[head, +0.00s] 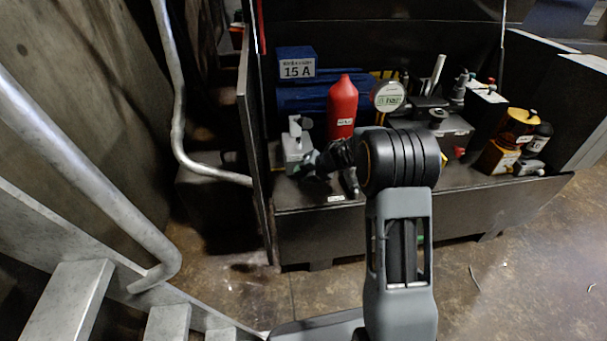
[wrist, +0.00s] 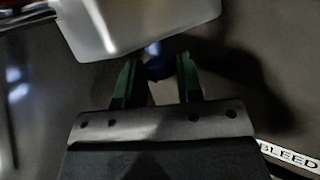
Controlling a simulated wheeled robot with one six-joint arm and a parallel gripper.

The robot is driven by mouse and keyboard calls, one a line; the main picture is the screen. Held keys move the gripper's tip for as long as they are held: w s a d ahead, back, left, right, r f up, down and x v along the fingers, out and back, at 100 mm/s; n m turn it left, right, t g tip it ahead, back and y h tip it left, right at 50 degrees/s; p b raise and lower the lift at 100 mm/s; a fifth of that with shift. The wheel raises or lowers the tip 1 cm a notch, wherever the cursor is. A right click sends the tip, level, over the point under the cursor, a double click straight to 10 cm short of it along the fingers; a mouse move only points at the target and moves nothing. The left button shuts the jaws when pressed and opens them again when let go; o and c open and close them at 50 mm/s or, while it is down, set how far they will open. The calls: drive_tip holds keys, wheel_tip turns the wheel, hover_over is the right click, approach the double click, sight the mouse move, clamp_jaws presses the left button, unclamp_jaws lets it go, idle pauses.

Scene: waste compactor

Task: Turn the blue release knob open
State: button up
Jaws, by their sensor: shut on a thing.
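The blue release knob (wrist: 157,70) shows as a small dark blue shape in the wrist view, beneath a pale grey metal block (wrist: 135,25). My gripper (wrist: 158,66) has its two green-tipped fingers on either side of the knob and is shut on it. In the head view, my arm reaches over the dark bench to the grey block (head: 297,146) at the bench's left front. The knob is hidden there behind my gripper and wrist. The knob's turn angle cannot be told, as the wrist view is dark and blurred.
A "BLEED" label (wrist: 289,156) lies right of my gripper. A red bottle (head: 342,107), a round gauge (head: 388,96) and a blue "15 A" box (head: 296,65) stand behind. Amber and black parts (head: 513,138) are at right. A metal handrail (head: 75,165) and steps are at left.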

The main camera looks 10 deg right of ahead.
drive_tip(key=shift+d+f+m+y, duration=0.2)
drive_tip(key=shift+m+y, duration=0.1)
drive_tip(key=shift+y, duration=0.8)
drive_tip(key=o, duration=0.9)
drive_tip(key=shift+a, duration=0.1)
